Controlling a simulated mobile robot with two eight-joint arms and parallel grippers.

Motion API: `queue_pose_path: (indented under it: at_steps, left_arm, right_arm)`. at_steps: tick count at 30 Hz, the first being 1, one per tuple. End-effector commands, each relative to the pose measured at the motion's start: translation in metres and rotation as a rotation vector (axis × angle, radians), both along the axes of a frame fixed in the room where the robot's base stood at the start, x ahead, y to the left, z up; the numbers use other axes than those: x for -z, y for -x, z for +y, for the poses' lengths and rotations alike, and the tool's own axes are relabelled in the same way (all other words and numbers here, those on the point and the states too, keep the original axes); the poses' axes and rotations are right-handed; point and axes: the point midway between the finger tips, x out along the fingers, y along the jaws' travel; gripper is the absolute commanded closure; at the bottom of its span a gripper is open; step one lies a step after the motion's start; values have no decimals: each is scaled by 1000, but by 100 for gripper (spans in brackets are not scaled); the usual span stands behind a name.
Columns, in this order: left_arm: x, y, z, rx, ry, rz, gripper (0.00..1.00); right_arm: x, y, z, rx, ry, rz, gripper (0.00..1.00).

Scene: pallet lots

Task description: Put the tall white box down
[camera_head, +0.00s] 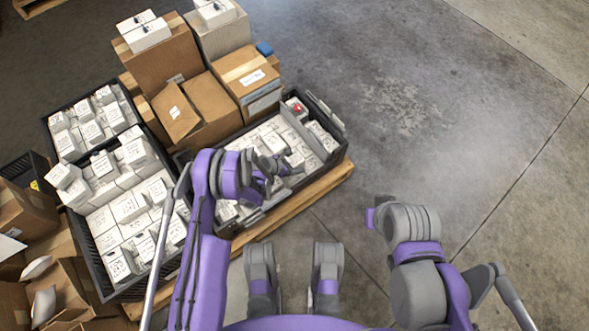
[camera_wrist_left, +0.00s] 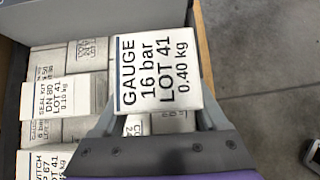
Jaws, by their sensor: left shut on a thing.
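My left gripper (camera_wrist_left: 158,112) is shut on a white box (camera_wrist_left: 155,70) labelled "GAUGE 16 bar LOT 41 0.40 kg". Its fingers press the box from two sides, and the label faces the wrist camera. The box's height and underside are hidden, so I cannot tell if it touches what is below. In the head view my left gripper (camera_head: 278,170) is over the right-hand dark crate (camera_head: 333,150), which holds several white boxes. The held box is hard to pick out there. My right arm hangs at the right, its gripper fingers hidden.
The crate stands on a wooden pallet (camera_head: 300,197). Cardboard boxes (camera_head: 165,55) are stacked behind it. Another dark crate (camera_head: 100,262) of white boxes stands at the left, near open cartons (camera_head: 70,290). Concrete floor (camera_head: 440,120) on the right is clear.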

Motion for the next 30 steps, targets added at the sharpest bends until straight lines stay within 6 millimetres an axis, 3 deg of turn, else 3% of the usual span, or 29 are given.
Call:
queue_pose_path:
  at_steps: [11,20,21,25,30]
  left_arm:
    - [40,0,0,1,0,-1,100]
    - [42,0,0,1,-1,1,100]
    - [43,0,0,2,-1,0,22]
    - [43,0,0,2,-1,0,0]
    - [43,0,0,2,-1,0,0]
  right_arm:
    - [8,-2,0,0,0,-1,100]
    - [8,-2,0,0,0,-1,100]
    - [8,-2,0,0,0,-1,100]
    - [8,-2,0,0,0,-1,100]
    - [8,-2,0,0,0,-1,100]
